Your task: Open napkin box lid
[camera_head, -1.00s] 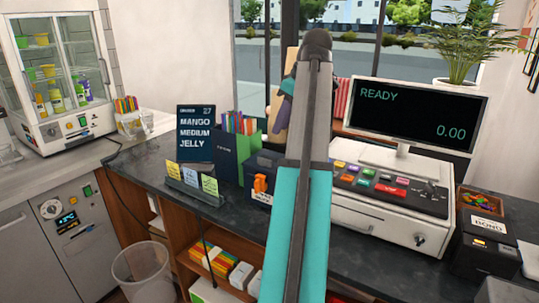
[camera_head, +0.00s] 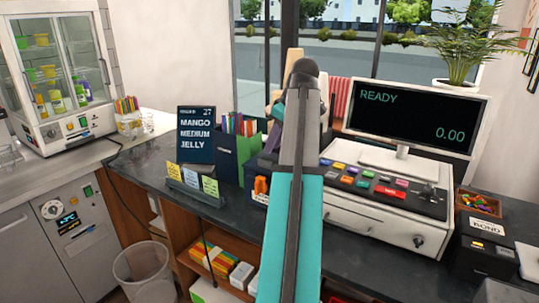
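I cannot clearly identify the napkin box or its lid. My arm rises through the middle of the view. Parts of it show behind its upper end, above the dark box. My gripper is hidden behind the arm, so its fingers and their distance from any lid cannot be seen.
The cash register (camera_head: 370,212) and monitor (camera_head: 415,115) stand right of my arm. A black box (camera_head: 482,250) sits at far right. Bare counter (camera_head: 150,165) lies left.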

